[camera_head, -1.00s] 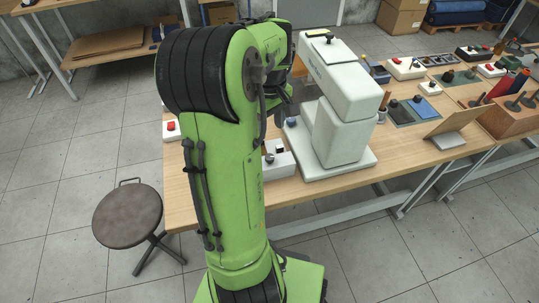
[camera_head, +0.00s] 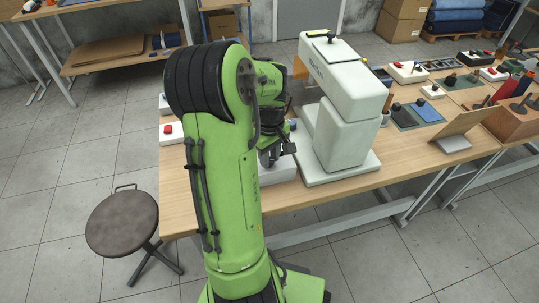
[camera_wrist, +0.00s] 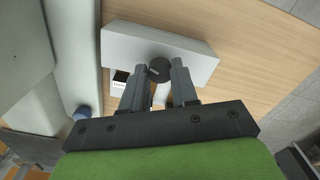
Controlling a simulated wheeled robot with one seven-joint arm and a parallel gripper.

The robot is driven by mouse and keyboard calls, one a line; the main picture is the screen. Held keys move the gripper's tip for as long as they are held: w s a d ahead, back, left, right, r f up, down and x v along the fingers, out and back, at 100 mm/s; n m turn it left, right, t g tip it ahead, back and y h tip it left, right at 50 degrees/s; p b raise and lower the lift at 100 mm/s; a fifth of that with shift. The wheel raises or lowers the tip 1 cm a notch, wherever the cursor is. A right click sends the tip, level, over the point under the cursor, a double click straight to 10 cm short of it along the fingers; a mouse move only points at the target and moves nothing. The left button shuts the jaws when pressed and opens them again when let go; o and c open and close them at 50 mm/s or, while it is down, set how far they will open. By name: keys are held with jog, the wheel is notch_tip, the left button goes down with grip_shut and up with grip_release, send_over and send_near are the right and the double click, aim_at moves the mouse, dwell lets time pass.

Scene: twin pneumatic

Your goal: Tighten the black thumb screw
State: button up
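A round black knob, which looks like the black thumb screw (camera_wrist: 160,69), stands on a white box (camera_wrist: 193,59) in the wrist view. My gripper (camera_wrist: 159,68) has its two grey fingers spread, one on each side of the knob. Their tips are close to its sides; I cannot tell whether they touch it. In the head view my gripper (camera_head: 271,158) points down over the white box (camera_head: 285,172) at the table's front. My arm and gripper hide the knob there.
A large pale press-like machine (camera_head: 345,125) stands on the table (camera_head: 310,200) just right of my gripper. A red button box (camera_head: 171,132) sits to the left. More small devices lie further right.

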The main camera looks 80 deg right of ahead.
grip_shut()
jog(key=shift+m, duration=0.3)
jog(key=m+p, duration=0.1)
jog(key=m, duration=0.5)
jog(key=m+p, duration=0.1)
jog(key=m, duration=0.2)
jog(key=shift+m, duration=2.1)
jog(key=o, duration=0.6)
grip_release()
jog(key=shift+c, duration=0.2)
